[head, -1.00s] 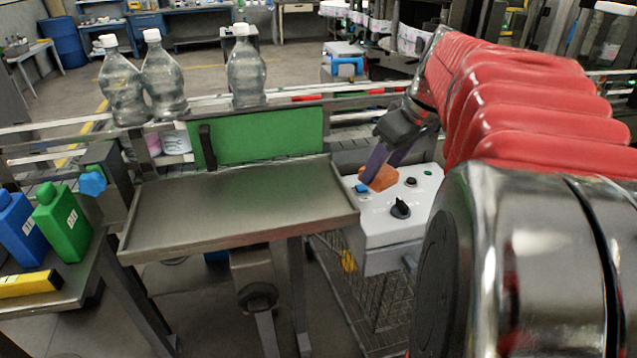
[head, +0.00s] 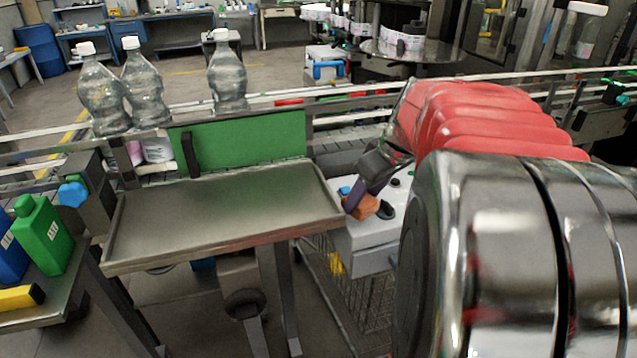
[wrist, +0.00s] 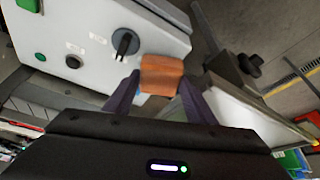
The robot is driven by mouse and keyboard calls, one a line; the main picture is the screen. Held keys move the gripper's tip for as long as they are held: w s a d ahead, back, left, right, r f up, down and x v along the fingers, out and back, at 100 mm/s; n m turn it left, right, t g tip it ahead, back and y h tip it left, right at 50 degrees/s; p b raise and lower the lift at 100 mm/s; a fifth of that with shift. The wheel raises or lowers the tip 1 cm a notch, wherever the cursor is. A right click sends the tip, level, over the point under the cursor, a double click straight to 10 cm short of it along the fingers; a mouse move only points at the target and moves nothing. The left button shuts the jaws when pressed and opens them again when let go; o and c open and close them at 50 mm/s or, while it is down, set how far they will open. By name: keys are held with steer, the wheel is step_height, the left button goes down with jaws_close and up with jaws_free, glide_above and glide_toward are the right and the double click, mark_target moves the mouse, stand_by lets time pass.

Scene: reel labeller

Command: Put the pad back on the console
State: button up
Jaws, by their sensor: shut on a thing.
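The pad is a small orange-brown block (head: 364,207). It also shows in the wrist view (wrist: 161,75), between the purple fingertips. My gripper (head: 357,200) is shut on it. The console (head: 372,236) is a white box with a black knob, a blue button and a green button on its sloped top. In the wrist view the console (wrist: 95,20) lies to the left of and behind the pad. In the head view the pad appears over the console's near left part, close to the steel tray's right corner. I cannot tell whether pad and console touch.
A steel tray table (head: 225,215) stands just left of the console, with a green panel (head: 240,140) behind it. Several clear bottles (head: 228,75) stand on the conveyor. A green jug (head: 43,235) is at the far left. The tray is bare.

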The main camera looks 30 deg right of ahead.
steer(key=shift+f, duration=1.45)
steer(key=o, duration=0.8)
steer(key=v, duration=1.2)
